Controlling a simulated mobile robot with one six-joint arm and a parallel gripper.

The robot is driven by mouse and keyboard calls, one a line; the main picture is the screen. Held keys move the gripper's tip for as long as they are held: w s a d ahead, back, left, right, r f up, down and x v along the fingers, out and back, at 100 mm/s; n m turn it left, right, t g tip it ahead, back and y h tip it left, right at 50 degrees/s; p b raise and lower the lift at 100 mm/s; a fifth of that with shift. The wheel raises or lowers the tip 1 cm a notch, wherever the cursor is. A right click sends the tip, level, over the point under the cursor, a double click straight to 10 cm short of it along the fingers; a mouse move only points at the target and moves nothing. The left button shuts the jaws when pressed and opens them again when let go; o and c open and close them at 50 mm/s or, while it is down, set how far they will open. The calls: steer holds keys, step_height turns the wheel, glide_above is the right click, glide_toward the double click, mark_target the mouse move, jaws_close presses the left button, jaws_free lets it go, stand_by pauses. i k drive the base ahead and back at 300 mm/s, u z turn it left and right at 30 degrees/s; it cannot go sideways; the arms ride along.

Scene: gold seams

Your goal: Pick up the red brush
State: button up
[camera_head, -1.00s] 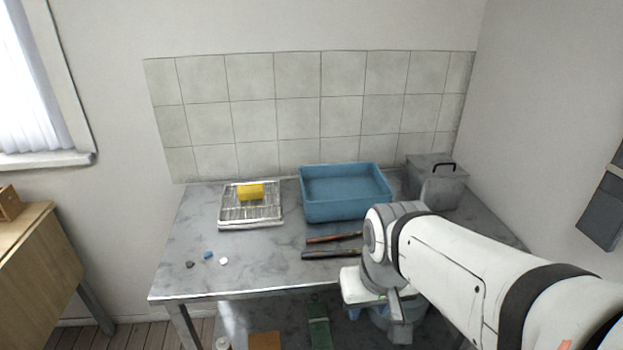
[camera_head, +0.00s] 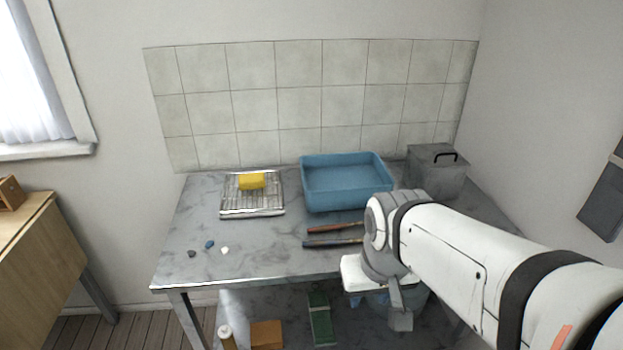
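A thin stick-like tool with a reddish-brown handle (camera_head: 335,228), seemingly the red brush, lies flat on the grey marbled table (camera_head: 185,262), in front of the blue tub. Its right end is hidden behind my arm, so I cannot see its bristles. A similar dark tool (camera_head: 325,243) lies just in front of it, nearly parallel. My gripper (camera_head: 400,318) points down at the table's front edge, to the right of and nearer than both tools, apart from the visible part of the red one. Its fingers are too small and overlapped to tell whether they are open.
A blue tub (camera_head: 345,198) and a lidded grey box (camera_head: 437,178) stand at the back. A wire rack (camera_head: 236,205) holds a yellow sponge (camera_head: 252,181). A bluish bucket (camera_head: 418,300) and a green item (camera_head: 320,318) are below. The table's front left is mostly clear.

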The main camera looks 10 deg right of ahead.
mark_target(325, 228)
steer(key=z, duration=2.15)
steer(key=k, duration=0.9)
steer(key=u, duration=1.5)
steer(key=i, duration=0.95)
